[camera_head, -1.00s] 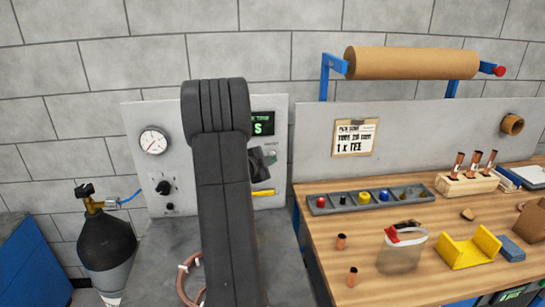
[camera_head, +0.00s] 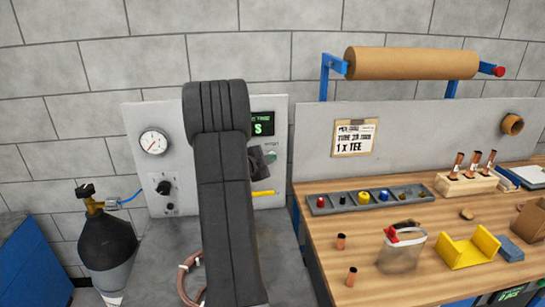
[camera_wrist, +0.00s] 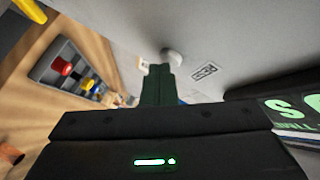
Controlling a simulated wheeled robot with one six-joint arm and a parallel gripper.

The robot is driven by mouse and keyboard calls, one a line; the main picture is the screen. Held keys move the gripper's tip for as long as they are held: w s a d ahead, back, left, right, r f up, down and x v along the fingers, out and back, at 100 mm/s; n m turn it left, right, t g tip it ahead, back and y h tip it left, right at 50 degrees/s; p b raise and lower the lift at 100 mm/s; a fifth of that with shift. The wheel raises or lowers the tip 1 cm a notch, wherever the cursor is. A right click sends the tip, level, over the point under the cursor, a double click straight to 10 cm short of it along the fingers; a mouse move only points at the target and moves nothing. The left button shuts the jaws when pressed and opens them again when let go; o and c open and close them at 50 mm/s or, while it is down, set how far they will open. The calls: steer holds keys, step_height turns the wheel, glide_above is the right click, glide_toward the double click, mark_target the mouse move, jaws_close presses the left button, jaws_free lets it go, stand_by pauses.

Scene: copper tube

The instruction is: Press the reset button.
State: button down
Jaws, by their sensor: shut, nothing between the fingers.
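A pale round button (camera_wrist: 172,55) stands out from the grey panel in the wrist view, with a small printed label (camera_wrist: 205,72) beside it. I cannot read the label clearly. My gripper (camera_wrist: 158,68) has its dark fingers together and empty, pointing at the panel, with their tips close to the button. I cannot tell whether they touch it. In the head view my gripper (camera_head: 264,160) is in front of the panel, below the green-lettered display (camera_head: 262,123), and my arm hides part of the panel.
A gauge (camera_head: 153,142) and a black knob (camera_head: 164,188) are on the panel's left side. A yellow bar (camera_head: 262,193) is below my gripper. A parts tray (camera_head: 345,208) lies on the wooden bench (camera_head: 440,220) to the right. A gas cylinder (camera_head: 105,240) stands at the left.

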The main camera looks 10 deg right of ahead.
steer(key=shift+s, duration=0.1)
steer(key=shift+s+b, duration=0.3)
steer(key=shift+s, duration=0.55)
steer(key=s+b, duration=0.1)
steer(key=s, duration=0.4)
steer(key=shift+w, duration=0.15)
stand_by(0.6)
steer(key=shift+s+b, duration=1.1)
steer(key=shift+s, duration=0.95)
